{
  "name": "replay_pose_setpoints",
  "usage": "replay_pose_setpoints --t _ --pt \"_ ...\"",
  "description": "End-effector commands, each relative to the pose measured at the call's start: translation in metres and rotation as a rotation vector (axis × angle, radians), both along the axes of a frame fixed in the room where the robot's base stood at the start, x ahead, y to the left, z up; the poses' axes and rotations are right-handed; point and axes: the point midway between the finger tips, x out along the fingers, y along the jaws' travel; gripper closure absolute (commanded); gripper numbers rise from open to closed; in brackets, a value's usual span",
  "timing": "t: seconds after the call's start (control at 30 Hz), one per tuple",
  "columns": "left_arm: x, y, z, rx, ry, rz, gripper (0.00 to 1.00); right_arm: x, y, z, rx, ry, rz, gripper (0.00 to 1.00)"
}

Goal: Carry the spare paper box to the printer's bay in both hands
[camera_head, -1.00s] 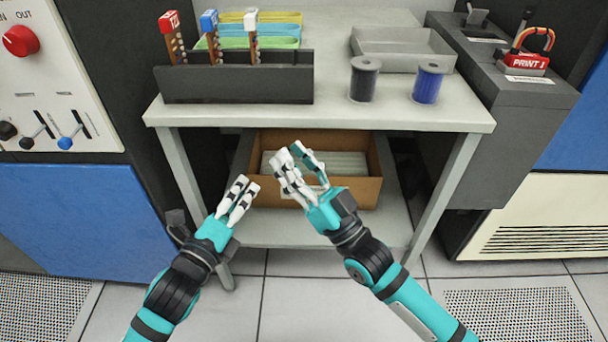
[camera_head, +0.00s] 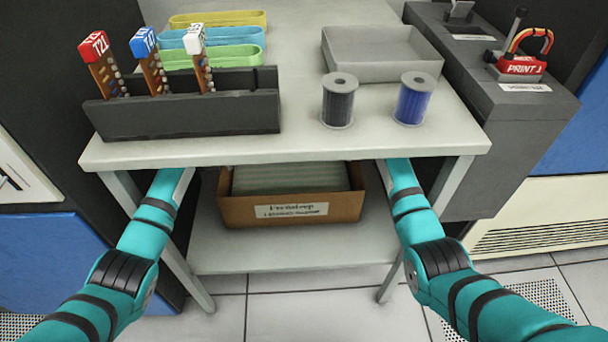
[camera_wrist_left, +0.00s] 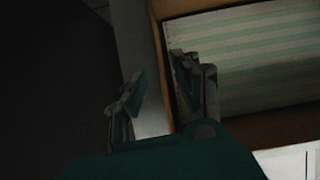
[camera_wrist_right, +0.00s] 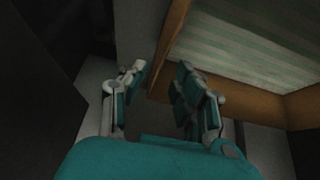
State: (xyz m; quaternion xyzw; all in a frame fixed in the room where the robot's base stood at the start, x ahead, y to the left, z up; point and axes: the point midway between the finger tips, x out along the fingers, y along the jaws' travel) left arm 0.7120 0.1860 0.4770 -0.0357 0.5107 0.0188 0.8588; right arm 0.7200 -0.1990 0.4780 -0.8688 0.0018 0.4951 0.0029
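The spare paper box (camera_head: 240,211) is an open brown box with a white label, on the lower shelf under the table. Pale striped paper (camera_head: 290,178) fills it. Both arms reach under the tabletop, which hides the hands in the head view. In the left wrist view, my left gripper (camera_wrist_left: 163,98) has its fingers apart, one side outside the box's wall and the other over the paper. In the right wrist view, my right gripper (camera_wrist_right: 158,98) has its fingers apart at a box corner; whether they touch it is unclear.
The tabletop (camera_head: 300,140) lies close above the box. It bears a dark rack (camera_head: 180,115), two spools (camera_head: 339,103), (camera_head: 413,100), a grey tray (camera_head: 435,68) and coloured bands (camera_head: 212,57). Table legs flank the shelf (camera_head: 290,250). Tiled floor lies in front.

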Motion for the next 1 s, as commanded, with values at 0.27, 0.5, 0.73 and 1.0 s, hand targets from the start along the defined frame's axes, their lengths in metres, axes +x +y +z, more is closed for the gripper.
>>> replay_pose_setpoints --t 0.27,0.5,0.73,1.0 --pt "-0.005 0.007 0.002 0.038 0.111 -0.072 0.69 -0.013 0.006 0.001 -0.003 0.148 0.007 0.69" --pt "-0.005 0.007 0.001 0.039 0.109 -0.071 0.69 -0.013 0.006 0.000 -0.003 0.146 0.006 0.69" --pt "0.001 0.007 -0.014 0.037 0.110 -0.070 0.69 -0.007 0.006 -0.016 -0.003 0.149 0.007 0.69" --pt "0.016 0.006 -0.047 0.038 0.110 -0.070 0.69 0.007 0.006 -0.049 -0.003 0.147 0.007 0.69"
